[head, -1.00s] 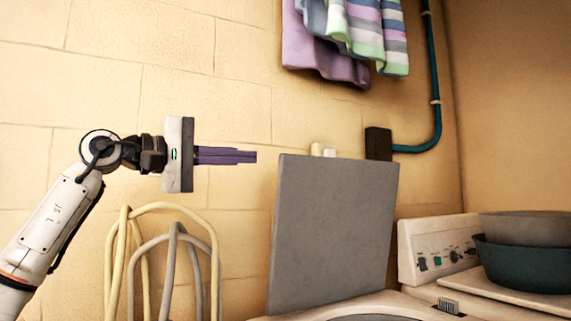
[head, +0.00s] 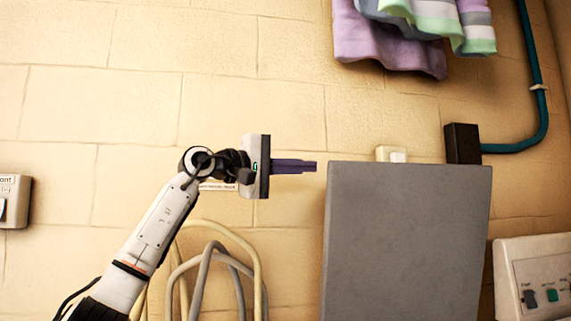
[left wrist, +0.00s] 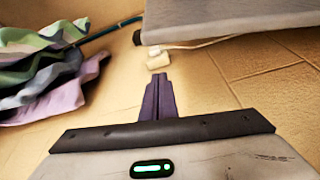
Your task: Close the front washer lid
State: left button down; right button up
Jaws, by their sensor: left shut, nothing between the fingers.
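The grey washer lid (head: 405,245) stands upright, open, right of centre in the head view. In the left wrist view its edge and face (left wrist: 235,22) show at the top right. My left gripper (head: 316,167) is shut and empty, its purple fingers pointing right. In the head view its tips lie just left of the lid's top left corner; whether they touch it I cannot tell, but the wrist view shows the fingers (left wrist: 158,85) apart from the lid. The washer's opening is out of view. My right gripper is not in view.
The washer's control panel (head: 533,275) is at the lower right. A dark box (head: 462,143) with a teal pipe (head: 535,125) is on the wall behind the lid. Towels (head: 390,40) hang above, and hoses (head: 205,265) hang at the lower left.

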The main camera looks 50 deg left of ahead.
pick_arm(q)
jog(key=shift+s+d+f+b, duration=0.15)
jog(key=shift+d+b, duration=0.2)
jog(key=shift+d, duration=0.6)
jog(key=shift+s+d+f+b, duration=0.15)
jog(key=shift+d+b, duration=0.15)
jog(key=shift+d, duration=0.6)
jog(key=shift+w, duration=0.1)
